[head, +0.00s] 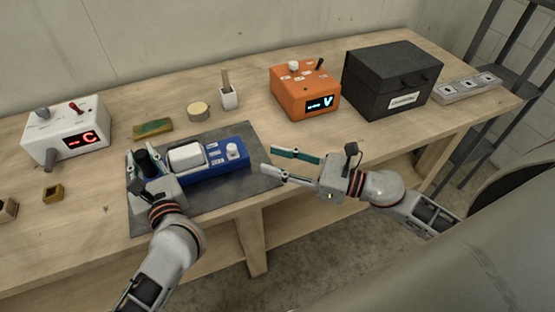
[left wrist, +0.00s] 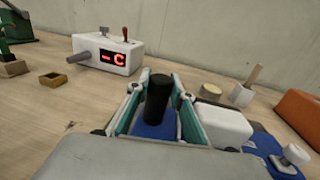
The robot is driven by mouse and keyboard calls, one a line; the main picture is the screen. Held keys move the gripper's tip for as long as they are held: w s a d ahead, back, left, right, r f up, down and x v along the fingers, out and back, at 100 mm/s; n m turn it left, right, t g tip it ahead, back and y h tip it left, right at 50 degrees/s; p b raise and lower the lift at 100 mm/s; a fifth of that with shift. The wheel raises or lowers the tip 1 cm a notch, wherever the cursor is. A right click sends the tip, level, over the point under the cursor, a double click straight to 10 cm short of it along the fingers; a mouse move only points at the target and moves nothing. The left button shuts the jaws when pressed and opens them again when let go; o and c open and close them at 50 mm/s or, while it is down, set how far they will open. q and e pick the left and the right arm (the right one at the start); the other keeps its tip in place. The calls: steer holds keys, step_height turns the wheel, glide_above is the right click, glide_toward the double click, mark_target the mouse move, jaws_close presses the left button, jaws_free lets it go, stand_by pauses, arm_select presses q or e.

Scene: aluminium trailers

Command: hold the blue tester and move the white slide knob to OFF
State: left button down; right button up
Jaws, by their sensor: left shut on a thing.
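The blue tester (head: 205,180) lies on a dark grey mat (head: 262,172) near the table's front edge. A black upright grip (left wrist: 157,98) stands at its left end, with a white block (head: 187,156) beside it. The white slide knob (head: 232,151) is near the right end, beside small white labels too small to read. It also shows in the left wrist view (left wrist: 293,156). My left gripper (head: 144,160) is shut on the black grip of the tester. My right gripper (head: 268,160) is open and empty, right of the tester and apart from the knob.
A white box with a red display (head: 70,132) stands at the left, and an orange box (head: 304,92) at the back. A black case (head: 392,80) and a grey switch strip (head: 467,88) are at the right.

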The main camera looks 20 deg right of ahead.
arm_select(q)
steer(key=c, duration=1.7)
jaws_free()
